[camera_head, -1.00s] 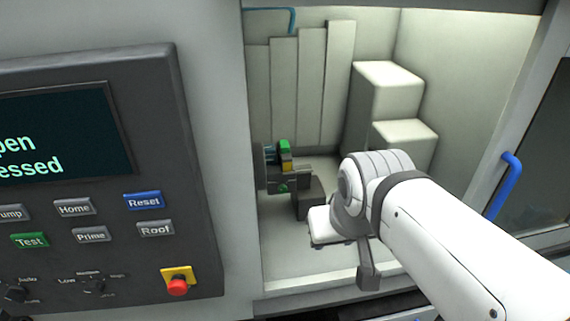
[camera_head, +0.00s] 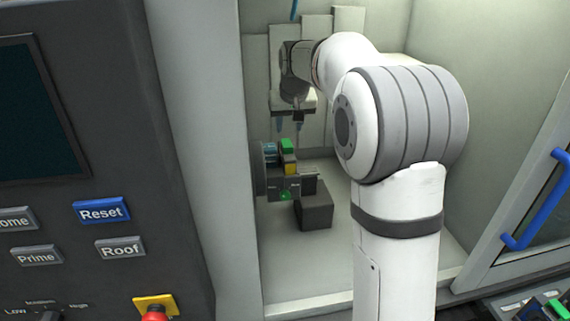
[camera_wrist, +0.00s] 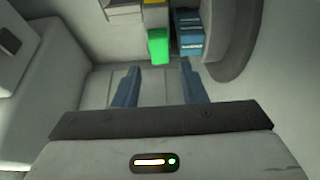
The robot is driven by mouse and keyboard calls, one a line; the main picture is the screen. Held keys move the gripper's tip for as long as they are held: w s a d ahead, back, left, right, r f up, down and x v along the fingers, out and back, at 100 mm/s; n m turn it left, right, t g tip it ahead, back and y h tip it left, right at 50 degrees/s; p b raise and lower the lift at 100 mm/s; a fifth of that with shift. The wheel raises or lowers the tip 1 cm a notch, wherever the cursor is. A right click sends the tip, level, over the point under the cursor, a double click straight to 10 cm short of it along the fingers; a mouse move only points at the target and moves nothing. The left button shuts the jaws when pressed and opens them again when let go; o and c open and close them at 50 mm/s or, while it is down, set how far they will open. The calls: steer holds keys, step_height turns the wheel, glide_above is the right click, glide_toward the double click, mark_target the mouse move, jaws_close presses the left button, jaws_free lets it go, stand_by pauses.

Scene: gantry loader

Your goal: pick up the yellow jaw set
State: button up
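A small yellow piece (camera_head: 290,169) shows on the dark chuck assembly in the machine, directly below a green block (camera_head: 288,145). I cannot tell whether this piece is the whole yellow jaw set. In the wrist view a thin bit of the yellow piece (camera_wrist: 154,2) shows at the top edge, mostly cut off, beyond the green block (camera_wrist: 158,47). My gripper (camera_head: 289,130) points down above the green block. It also shows in the wrist view (camera_wrist: 160,67), with its two blue fingers apart and nothing between them.
A blue part (camera_head: 270,152) sits left of the green block; it shows in the wrist view too (camera_wrist: 190,33). A dark block (camera_head: 314,207) stands below the chuck. The door with its blue handle (camera_head: 538,200) is at right. A control panel (camera_head: 90,150) stands at left.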

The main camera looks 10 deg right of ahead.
mark_target(287, 142)
steer(key=p+x, duration=0.1)
steer(key=x, duration=0.4)
steer(key=p+x, duration=0.1)
steer(key=x, duration=0.2)
steer(key=shift+w+d+r+p, duration=0.1)
steer(key=shift+w+p, duration=0.2)
jaws_close()
steer(key=shift+r, duration=0.1)
